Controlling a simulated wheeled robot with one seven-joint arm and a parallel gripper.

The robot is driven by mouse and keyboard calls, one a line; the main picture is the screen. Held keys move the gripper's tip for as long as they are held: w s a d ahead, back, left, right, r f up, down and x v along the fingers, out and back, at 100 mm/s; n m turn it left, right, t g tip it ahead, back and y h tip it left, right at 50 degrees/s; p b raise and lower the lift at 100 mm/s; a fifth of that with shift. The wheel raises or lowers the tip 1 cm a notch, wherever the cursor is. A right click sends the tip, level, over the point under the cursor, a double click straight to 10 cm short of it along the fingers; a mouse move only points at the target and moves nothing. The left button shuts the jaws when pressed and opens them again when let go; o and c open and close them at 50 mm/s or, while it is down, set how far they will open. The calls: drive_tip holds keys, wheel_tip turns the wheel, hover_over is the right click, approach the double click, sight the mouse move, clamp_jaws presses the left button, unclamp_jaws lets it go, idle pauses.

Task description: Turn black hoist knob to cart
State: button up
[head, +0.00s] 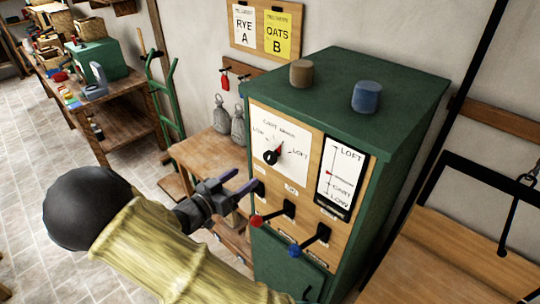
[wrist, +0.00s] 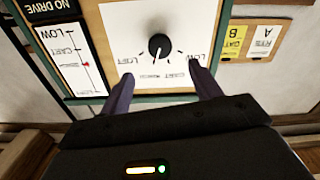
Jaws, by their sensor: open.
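The black hoist knob (head: 271,157) sits on a white dial plate on the front of the green cabinet (head: 385,85). The plate reads LOW, CART and LOFT from left to right. The wrist view shows the knob (wrist: 158,45) upside down, with a red mark that seems to point between CART and LOFT. My gripper (head: 245,180) is open and empty, below the knob and apart from it. In the wrist view its two purple fingers (wrist: 160,76) are spread toward the plate, with the knob beyond their tips.
A LOFT-CART-LOW gauge (head: 340,178) is right of the dial. Red (head: 257,221) and blue (head: 295,250) lever ends stick out below. Brown (head: 301,73) and blue (head: 366,97) cylinders stand on the cabinet. A wooden bench (head: 205,158) is behind to the left.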

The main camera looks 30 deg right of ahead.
sight(268, 159)
drive_tip(key=p+x, duration=0.3)
drive_tip(key=x, duration=0.9)
drive_tip(key=shift+d+f+p, duration=0.1)
drive_tip(key=shift+d+p, duration=0.05)
drive_tip(key=shift+p, duration=0.15)
drive_tip(key=c, duration=1)
drive_tip(key=shift+o, duration=0.2)
drive_tip(key=n+p, duration=0.2)
drive_tip(key=n, duration=0.1)
drive_tip(key=shift+r, duration=0.2)
drive_tip(key=shift+f+n+p, duration=0.1)
drive_tip(key=shift+n+p, duration=0.9)
drive_tip(key=shift+n, duration=1.4)
